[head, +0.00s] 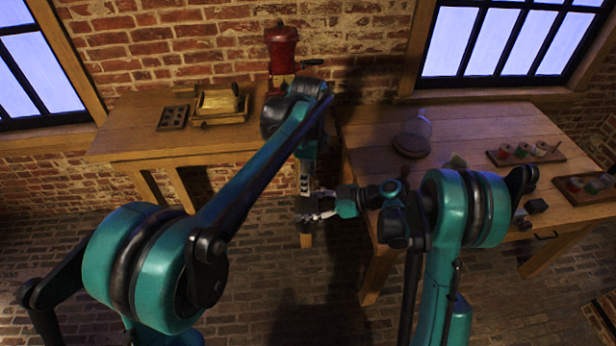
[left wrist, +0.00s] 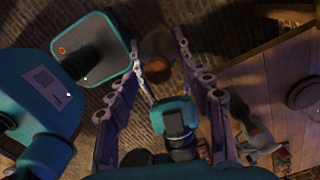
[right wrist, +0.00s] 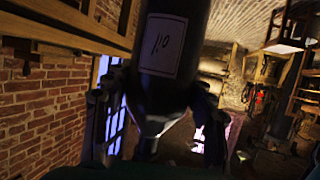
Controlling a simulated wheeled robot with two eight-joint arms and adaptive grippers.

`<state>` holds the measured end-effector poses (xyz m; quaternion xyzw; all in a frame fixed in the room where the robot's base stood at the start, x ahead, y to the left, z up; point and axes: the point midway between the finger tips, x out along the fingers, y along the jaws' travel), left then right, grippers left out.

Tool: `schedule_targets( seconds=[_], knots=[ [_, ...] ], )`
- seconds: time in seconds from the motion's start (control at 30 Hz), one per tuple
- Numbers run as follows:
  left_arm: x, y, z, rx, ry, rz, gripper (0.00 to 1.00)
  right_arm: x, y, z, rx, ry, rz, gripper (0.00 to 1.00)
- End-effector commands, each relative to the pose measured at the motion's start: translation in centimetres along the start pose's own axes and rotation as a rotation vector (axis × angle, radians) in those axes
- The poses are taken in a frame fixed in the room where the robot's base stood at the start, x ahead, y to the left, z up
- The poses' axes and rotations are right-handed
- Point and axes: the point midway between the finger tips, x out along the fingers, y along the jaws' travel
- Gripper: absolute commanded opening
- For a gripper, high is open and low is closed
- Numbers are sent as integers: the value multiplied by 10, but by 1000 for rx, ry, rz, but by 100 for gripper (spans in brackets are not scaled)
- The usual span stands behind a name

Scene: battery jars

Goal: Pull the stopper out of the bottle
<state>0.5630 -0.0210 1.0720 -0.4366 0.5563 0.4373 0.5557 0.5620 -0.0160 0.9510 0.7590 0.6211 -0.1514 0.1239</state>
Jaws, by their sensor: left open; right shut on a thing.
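A dark bottle (right wrist: 165,75) with a white label fills the upper middle of the right wrist view, which appears upside down. My right gripper (head: 318,205) reaches in from the right and is shut on it; in the right wrist view the fingers lie either side of its narrow end. In the left wrist view a brownish round shape (left wrist: 157,68) lies between the fingers of my left gripper (left wrist: 160,55); I cannot tell clearly which part is the stopper. My left gripper points down above the right one, open. In the head view the grippers mostly hide the bottle.
The right table (head: 375,160) holds a glass dome (head: 412,132) and trays of coloured spools (head: 525,155). The left table (head: 135,140) holds a red machine (head: 281,50) and a wooden box (head: 220,105). My grippers meet over the floor near the gap between the tables.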

Motion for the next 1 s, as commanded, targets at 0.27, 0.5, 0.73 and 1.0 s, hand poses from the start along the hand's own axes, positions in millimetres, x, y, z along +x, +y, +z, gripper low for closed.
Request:
schedule_targets(
  seconds=[0.27,0.5,0.73,1.0],
  knots=[
    [0,0,0,0,0,0,6,0,0,0,0,1,0,3],
    [0,0,0,0,0,-1,0,0,0,0,0,1,0,3],
    [0,0,0,0,0,0,0,0,0,0,0,1,0,3],
    [-3,0,0,0,0,0,0,0,0,0,0,1,0,3]
  ],
)
